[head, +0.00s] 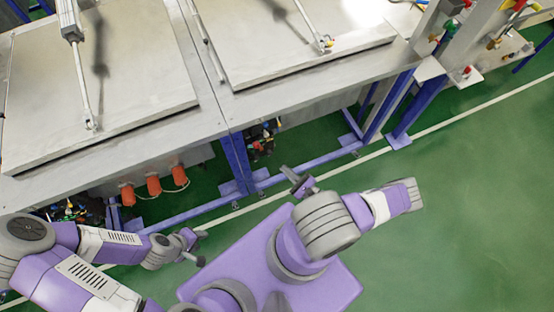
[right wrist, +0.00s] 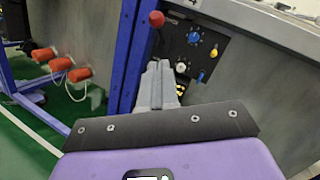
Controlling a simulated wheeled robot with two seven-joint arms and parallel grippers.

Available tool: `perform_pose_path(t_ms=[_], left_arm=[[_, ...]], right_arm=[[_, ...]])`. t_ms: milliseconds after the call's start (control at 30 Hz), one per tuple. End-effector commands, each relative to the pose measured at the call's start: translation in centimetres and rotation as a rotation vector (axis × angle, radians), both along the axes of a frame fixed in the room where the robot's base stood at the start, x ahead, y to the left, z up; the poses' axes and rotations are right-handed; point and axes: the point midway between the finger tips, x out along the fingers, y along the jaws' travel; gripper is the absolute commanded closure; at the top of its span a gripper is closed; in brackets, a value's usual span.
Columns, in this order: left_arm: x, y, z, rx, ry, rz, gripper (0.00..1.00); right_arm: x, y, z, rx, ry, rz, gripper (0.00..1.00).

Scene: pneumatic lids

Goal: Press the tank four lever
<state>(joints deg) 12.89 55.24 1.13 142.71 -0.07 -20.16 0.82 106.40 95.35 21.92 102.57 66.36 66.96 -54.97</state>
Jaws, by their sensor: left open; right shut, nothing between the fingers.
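A lever with a red ball knob (right wrist: 156,18) stands at the left of a dark control panel (right wrist: 190,45) in the right wrist view. No tank number is readable, so I cannot tell whether it is the tank four lever. My right gripper (right wrist: 160,84) is shut and empty, its fingers pointing toward the panel below the red knob. In the head view, the right gripper (head: 297,182) is in front of the tank frame, near the small panel area (head: 262,140) under the tanks. My left gripper (head: 200,248) is open and empty, low at the left.
Two metal tanks have flat lids, left (head: 130,75) and right (head: 300,40). A blue post (right wrist: 125,60) stands left of the panel. Orange cylinders (head: 153,185) hang under the left tank. A valve station (head: 480,40) is at upper right. Green floor (head: 470,190) is clear at right.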

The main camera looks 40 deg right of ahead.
Motion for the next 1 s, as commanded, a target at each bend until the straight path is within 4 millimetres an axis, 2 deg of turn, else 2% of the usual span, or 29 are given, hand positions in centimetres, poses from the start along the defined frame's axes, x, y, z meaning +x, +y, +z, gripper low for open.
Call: perform_pose_path(t_ms=[100,300,900,1000], left_arm=[[0.0,0.0,-0.3,0.000,0.000,0.000,0.57],[0.0,0.0,-0.4,0.000,0.000,0.000,0.57],[0.0,0.0,-0.4,0.000,0.000,0.000,0.57],[0.0,0.0,-0.6,0.000,0.000,0.000,0.57]], right_arm=[[-1.9,-0.3,0.0,-0.001,0.002,-0.001,1.00],[-3.4,-0.5,0.2,0.000,0.001,0.000,1.00],[-3.5,-0.4,0.3,0.001,0.000,0.000,1.00],[-3.1,0.4,0.2,0.005,0.006,0.044,1.00]])
